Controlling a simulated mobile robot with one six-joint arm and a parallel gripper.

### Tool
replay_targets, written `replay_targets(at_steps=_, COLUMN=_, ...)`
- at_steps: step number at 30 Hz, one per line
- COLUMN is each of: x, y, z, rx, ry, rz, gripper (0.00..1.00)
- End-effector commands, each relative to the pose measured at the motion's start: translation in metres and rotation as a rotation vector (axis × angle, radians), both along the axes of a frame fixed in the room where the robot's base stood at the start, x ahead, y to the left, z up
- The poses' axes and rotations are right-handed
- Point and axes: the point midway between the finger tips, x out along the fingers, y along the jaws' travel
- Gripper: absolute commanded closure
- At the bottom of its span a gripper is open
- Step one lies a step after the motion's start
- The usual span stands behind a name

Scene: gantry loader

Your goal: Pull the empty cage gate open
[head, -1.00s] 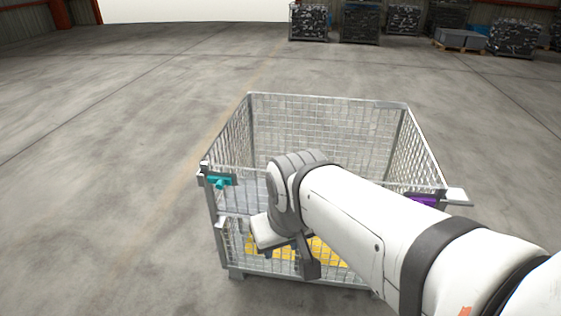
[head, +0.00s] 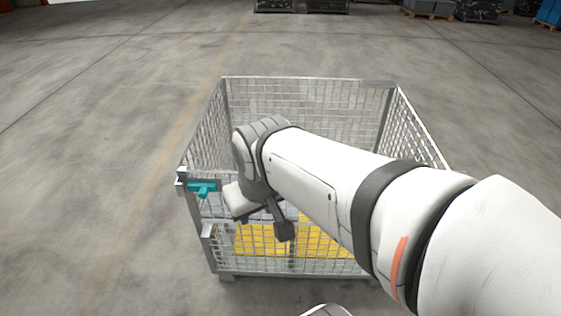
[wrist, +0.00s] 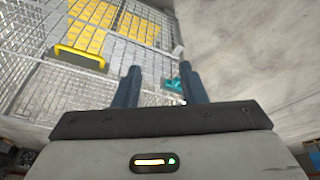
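My arm hides much of the cage's front right; I cannot tell the gate's exact angle.
Bare concrete floor (head: 90,140) lies open left of and behind the cage. Dark loaded bins and a pallet (head: 428,8) stand far off at the back. The cage's right wall and posts are close to my arm.

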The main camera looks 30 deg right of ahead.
Motion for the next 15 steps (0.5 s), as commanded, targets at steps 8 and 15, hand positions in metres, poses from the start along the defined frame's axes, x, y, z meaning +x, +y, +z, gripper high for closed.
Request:
replay_targets(at_steps=8, x=0.085, y=-0.11, z=-0.098, rx=-0.346, ry=-0.236, rz=0.163, gripper=0.62)
replay_targets(at_steps=15, x=0.133, y=-0.212, z=-0.181, rx=-0.723, ry=-0.414, rz=0.463, gripper=0.62)
